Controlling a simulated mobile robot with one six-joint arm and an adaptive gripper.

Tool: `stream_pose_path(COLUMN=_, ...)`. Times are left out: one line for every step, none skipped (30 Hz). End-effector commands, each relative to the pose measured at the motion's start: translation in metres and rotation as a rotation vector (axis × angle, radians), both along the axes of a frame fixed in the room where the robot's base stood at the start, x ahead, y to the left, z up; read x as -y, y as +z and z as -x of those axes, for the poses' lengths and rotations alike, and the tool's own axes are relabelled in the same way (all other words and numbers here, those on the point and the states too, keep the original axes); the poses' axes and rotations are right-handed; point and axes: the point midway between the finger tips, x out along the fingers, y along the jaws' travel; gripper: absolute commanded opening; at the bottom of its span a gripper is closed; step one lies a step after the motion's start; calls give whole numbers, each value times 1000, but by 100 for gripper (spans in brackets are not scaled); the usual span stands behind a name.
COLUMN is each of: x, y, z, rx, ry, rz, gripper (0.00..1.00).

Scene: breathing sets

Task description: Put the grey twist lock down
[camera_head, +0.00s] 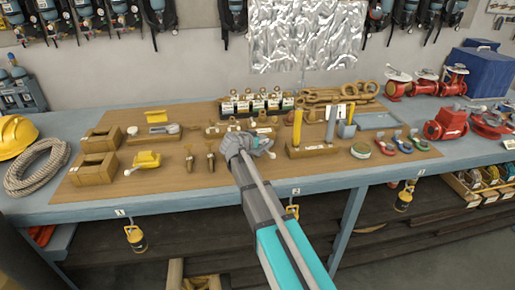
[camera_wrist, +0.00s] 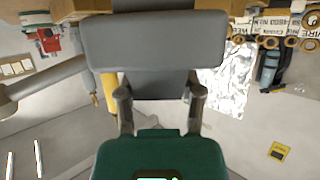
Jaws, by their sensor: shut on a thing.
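My gripper (camera_head: 264,146) is over the front part of the tabletop. It is shut on a small grey thing, taken to be the grey twist lock; the fingers largely hide its shape in the head view. I cannot tell whether it touches the board below. In the wrist view, broad grey shapes fill the upper middle, and I cannot separate the twist lock from my own parts there.
A row of small bottles (camera_head: 259,104) is behind. Bare brown board (camera_head: 200,178) shows near the front edge.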

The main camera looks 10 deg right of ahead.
Motion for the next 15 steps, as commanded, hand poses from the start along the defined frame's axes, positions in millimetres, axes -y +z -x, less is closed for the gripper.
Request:
stream_pose_path(x=-1, y=-8, z=0, rx=0, ry=1, rz=1, gripper=0)
stream_pose_path(x=-1, y=-11, z=0, rx=0, ry=1, rz=1, gripper=0)
stream_pose_path(x=-1, y=-14, z=0, rx=0, ry=1, rz=1, gripper=0)
stream_pose_path(x=-1, y=-16, z=0, rx=0, ry=1, rz=1, gripper=0)
stream_pose_path(x=-1, y=-19, z=0, rx=0, ry=1, rz=1, gripper=0)
stream_pose_path(x=-1, y=-21, z=0, rx=0, ry=1, rz=1, gripper=0)
stream_pose_path(x=0, y=-23, z=0, rx=0, ry=0, rz=1, gripper=0)
stream_pose_path(x=0, y=-25, z=0, rx=0, ry=0, rz=1, gripper=0)
stream_pose_path(x=0, y=-26, z=0, rx=0, ry=0, rz=1, gripper=0)
stream_pose_path(x=0, y=-27, z=0, rx=0, ry=0, rz=1, gripper=0)
stream_pose_path(x=0, y=-28, z=0, rx=0, ry=0, rz=1, gripper=0)
stream_pose_path(x=0, y=-28, z=0, rx=0, ry=0, rz=1, gripper=0)
stream_pose_path(x=0, y=-28, z=0, rx=0, ry=0, rz=1, gripper=0)
stream_pose_path(x=0, y=-29, z=0, rx=0, ry=0, rz=1, gripper=0)
stream_pose_path(x=0, y=-28, z=0, rx=0, ry=0, rz=1, gripper=0)
